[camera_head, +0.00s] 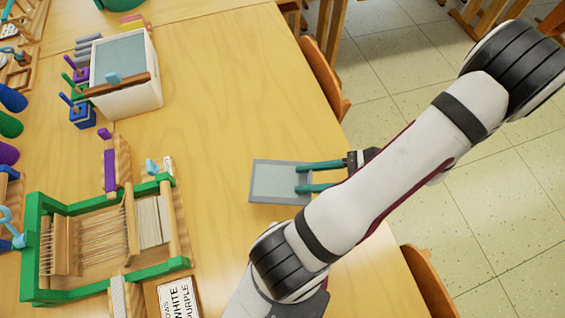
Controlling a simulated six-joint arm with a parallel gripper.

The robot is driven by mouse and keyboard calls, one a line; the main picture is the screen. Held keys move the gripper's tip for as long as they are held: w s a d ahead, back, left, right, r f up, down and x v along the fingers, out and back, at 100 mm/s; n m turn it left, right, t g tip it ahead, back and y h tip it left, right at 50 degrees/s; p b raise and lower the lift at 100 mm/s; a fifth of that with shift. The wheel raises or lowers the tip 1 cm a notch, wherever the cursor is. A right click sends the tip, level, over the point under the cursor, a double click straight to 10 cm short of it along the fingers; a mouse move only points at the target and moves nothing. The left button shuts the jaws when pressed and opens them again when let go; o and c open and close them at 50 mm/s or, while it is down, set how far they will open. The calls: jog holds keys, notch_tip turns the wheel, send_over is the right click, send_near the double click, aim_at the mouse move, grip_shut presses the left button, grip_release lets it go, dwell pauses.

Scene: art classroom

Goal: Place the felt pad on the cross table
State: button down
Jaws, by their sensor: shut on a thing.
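The felt pad (271,183) appears as a flat grey rectangle with a lighter inner panel. It is over the right part of the wooden table, and I cannot tell whether it touches the tabletop. My gripper (298,178), with two green fingers, reaches over the pad's right end and is shut on it. The exact contact is too small to see. A tabletop (190,8) meets the main table (215,105) along a seam at the top of the picture. It may be the cross table, but nothing marks it as such.
A white box (135,99) with a grey top and a green-framed loom (158,262) stand to the left. A label card (180,298) is near the bottom edge. Wooden chairs (322,80) line the table's right edge. The tabletop between box and pad is clear.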

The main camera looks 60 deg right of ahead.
jog(key=shift+s+d+r, duration=0.3)
jog(key=shift+r, duration=0.15)
jog(key=w+r+n+g+y, duration=0.15)
jog(key=w+r, duration=0.25)
jog(key=w, duration=0.7)
jog(key=w+r+n+g+y, duration=0.15)
jog(key=w+r, duration=0.25)
jog(key=w, duration=0.7)
jog(key=w+a+r+n+g+y, duration=0.1)
jog(key=w+a+r, duration=0.55)
jog(key=a, duration=0.35)
jog(key=w+a+r+n+y, duration=0.1)
jog(key=w+a+r+n, duration=0.1)
jog(key=w+a+r, duration=0.6)
notch_tip(320, 180, up, 7)
jog(key=m+t+h, duration=0.4)
jog(key=m+h, duration=0.2)
jog(key=m, duration=0.1)
jog(key=shift+a, duration=0.25)
jog(key=shift+f, duration=0.1)
